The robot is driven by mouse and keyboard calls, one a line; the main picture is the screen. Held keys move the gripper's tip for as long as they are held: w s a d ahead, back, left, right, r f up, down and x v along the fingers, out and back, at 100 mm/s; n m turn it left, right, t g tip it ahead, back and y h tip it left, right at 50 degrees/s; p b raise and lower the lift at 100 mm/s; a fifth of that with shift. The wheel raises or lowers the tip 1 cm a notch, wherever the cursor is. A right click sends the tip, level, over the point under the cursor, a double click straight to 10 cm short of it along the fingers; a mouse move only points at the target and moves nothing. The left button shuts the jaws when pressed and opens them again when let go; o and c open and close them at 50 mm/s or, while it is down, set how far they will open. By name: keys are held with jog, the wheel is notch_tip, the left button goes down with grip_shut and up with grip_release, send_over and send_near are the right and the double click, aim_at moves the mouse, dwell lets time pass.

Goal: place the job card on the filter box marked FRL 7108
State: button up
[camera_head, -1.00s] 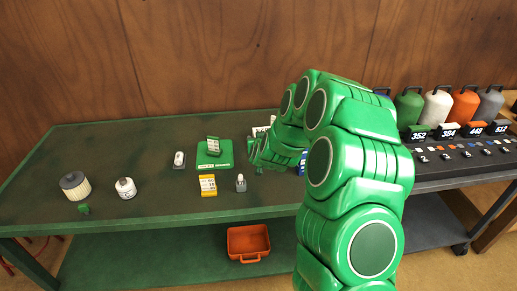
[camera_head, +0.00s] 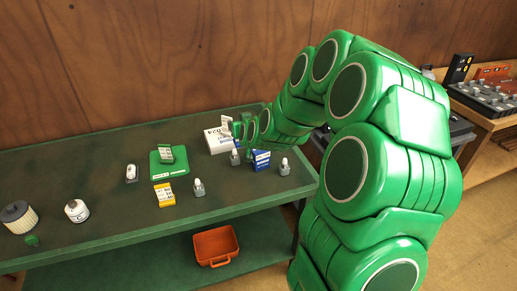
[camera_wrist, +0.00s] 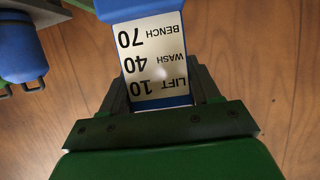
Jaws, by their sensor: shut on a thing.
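In the head view my gripper (camera_head: 240,130) is over the back right of the green bench, by a white box (camera_head: 214,144). A blue box (camera_head: 262,161) stands to its right and a yellow box (camera_head: 164,195) lies to the left. Box print is too small to read, so I cannot tell which is FRL 7108.
The green bench (camera_head: 100,165) also holds a green stand (camera_head: 169,166), small grey-and-white bottles (camera_head: 198,188), a white canister (camera_head: 76,210) and a round filter (camera_head: 18,217). An orange bin (camera_head: 215,247) is on the lower shelf. The bench's back left is clear.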

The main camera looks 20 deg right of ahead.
jog(key=s+d+r, duration=0.5)
jog(key=s+d, duration=0.1)
jog(key=s, duration=0.2)
jog(key=shift+w+d+f, duration=0.3)
jog(key=shift+w+f, duration=1.85)
jog(key=shift+w, duration=0.05)
jog(key=shift+w+d+f, duration=0.35)
jog(key=shift+w+f, duration=1.75)
jog(key=shift+w, duration=0.15)
jog(key=shift+w+d+f, duration=0.3)
jog(key=shift+w+f, duration=1.85)
jog(key=shift+w, duration=0.05)
jog(key=shift+f, duration=0.1)
jog(key=o, duration=1.4)
jog(key=shift+c, duration=0.2)
jog(key=shift+s+r, duration=0.3)
jog(key=shift+s, duration=0.15)
jog(key=v, duration=1.1)
